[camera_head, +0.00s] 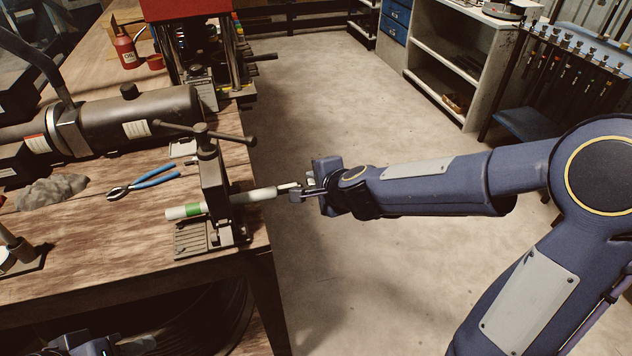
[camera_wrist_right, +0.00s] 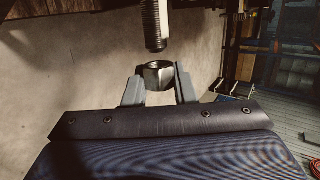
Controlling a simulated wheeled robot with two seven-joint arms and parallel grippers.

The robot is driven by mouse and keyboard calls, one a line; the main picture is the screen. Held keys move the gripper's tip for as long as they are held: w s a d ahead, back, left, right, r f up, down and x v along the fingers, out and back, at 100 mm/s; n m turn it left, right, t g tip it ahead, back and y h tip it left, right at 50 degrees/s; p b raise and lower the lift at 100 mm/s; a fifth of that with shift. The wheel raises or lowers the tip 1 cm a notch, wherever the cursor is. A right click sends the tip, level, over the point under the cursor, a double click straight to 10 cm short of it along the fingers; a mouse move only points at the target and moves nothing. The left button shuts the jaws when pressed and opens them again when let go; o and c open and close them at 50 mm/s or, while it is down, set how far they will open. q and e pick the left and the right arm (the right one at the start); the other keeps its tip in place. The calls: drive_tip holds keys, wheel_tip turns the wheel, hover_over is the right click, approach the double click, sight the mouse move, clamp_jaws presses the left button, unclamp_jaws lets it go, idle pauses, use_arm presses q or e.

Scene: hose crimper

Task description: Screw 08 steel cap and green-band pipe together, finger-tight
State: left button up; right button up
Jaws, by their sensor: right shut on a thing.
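The green-band pipe (camera_head: 255,195) lies roughly level, clamped in the vise (camera_head: 213,190) at the table's right edge. Its pale end with the green band (camera_head: 193,210) sticks out left of the vise, and its other end points right, toward my right gripper. In the right wrist view the pipe's dark threaded end (camera_wrist_right: 153,25) shows at the top. My right gripper (camera_head: 297,190) is shut on the steel cap (camera_wrist_right: 157,75), a short shiny ring between its two fingers. The cap's open mouth faces the threaded end, and a small gap shows between them.
Blue-handled pliers (camera_head: 145,184), a grey cloth (camera_head: 50,190) and a large dark cylinder (camera_head: 130,115) lie left of the vise. The vise's T-handle (camera_head: 205,133) stands above the pipe. A red press (camera_head: 190,10) is behind. The floor right of the table is clear.

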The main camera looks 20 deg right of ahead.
sight(311, 184)
drive_tip(key=shift+a, duration=0.85)
drive_tip(key=o, duration=1)
drive_tip(key=shift+o, duration=0.3)
drive_tip(key=p+v, duration=0.3)
drive_tip(key=v, duration=0.4)
drive_tip(key=shift+w+r, duration=0.1)
drive_tip(key=shift+s+r, duration=0.15)
drive_tip(key=shift+s, duration=0.3)
drive_tip(key=shift+c, duration=0.3)
